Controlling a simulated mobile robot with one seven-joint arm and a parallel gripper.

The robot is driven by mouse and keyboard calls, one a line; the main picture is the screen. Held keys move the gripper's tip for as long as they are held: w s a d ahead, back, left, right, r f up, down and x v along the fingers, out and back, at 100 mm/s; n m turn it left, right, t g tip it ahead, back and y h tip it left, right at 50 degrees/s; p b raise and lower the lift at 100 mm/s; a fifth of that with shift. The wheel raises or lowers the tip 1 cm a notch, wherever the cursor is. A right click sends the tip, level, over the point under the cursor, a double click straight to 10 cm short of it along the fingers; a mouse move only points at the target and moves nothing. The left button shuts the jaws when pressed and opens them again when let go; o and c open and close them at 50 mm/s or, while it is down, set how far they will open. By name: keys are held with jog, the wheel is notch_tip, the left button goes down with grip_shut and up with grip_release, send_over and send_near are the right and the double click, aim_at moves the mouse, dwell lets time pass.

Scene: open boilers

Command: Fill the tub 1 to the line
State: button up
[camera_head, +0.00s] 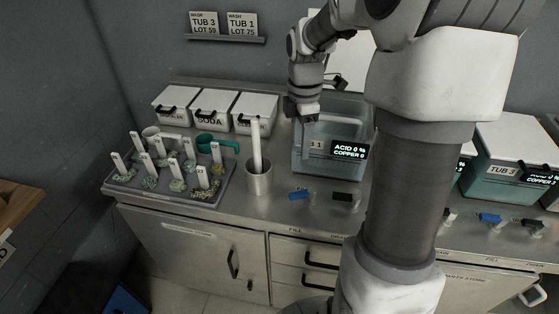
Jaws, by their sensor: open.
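Tub 1 (325,163) is a clear, bluish open tub on the steel counter, partly hidden by my arm. Its label is partly covered, and its display (349,150) reads acid 0 %, copper 0. A white panel, perhaps its raised lid (350,62), stands behind it. I cannot make out the fill line or the liquid level. A blue handle (299,194) and a black handle (345,197) are in front of the tub, above the FILL label and a partly hidden label. My gripper (301,117) is open at the tub's back left, beside or over the rim; I cannot tell whether it touches.
Several white-lidded bins (213,104) stand at the back left. A grey tray (125,178) holds several tagged samples. A steel cup (259,182) with a white rod stands left of tub 1. Tub 3 (490,187) is at the right. The front-left counter strip is clear.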

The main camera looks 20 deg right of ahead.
aim_at(298, 194)
notch_tip(298, 194, down, 17)
jog(key=shift+f+b, duration=0.2)
jog(key=shift+b, duration=0.3)
grip_shut()
